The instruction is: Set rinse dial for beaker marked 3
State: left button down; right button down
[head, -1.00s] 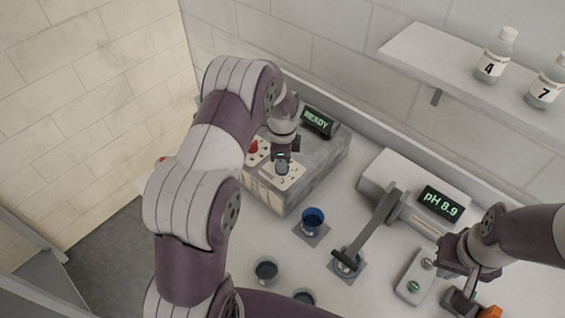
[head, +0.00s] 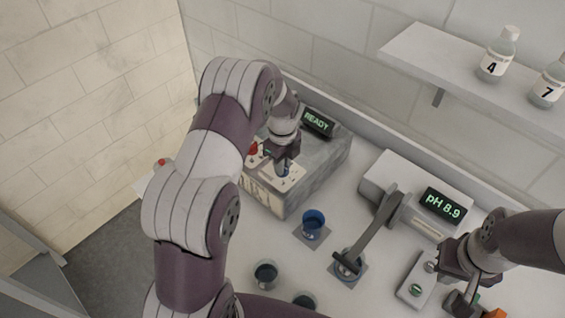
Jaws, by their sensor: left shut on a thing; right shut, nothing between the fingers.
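The washer (head: 318,170) is a grey box at the back with a READY display (head: 317,123) and a pale control panel (head: 264,184) on its front. My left gripper (head: 283,169) is at this panel, shut on what appears to be a small dial knob, mostly hidden by the fingers. A red knob (head: 253,149) shows just left of it. A blue beaker (head: 313,222) stands on a grey square; dark beakers (head: 265,273) (head: 304,301) stand in front. No beaker number is readable. My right gripper (head: 452,276) is shut and empty at the lower right.
A pH meter reading 8.9 (head: 443,204) has an arm (head: 372,236) reaching over another beaker (head: 347,265). A small grey device (head: 415,289) is beside my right gripper. Bottles 4 (head: 492,68) and 7 (head: 547,94) stand on the shelf (head: 440,66).

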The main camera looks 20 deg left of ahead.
pick_arm(q)
jog(key=shift+w+r, duration=0.2)
jog(key=shift+r, duration=0.05)
jog(key=c, duration=1.3)
grip_release()
jog(key=shift+o, duration=1.2)
jog(key=shift+s+f, duration=0.1)
jog(key=shift+s, duration=0.05)
jog(key=shift+r, duration=0.25)
notch_tip(320, 180, up, 6)
jog(key=b, duration=0.2)
jog(key=shift+b, duration=0.3)
notch_tip(320, 180, up, 6)
jog(key=p, duration=0.4)
jog(key=shift+r, duration=0.15)
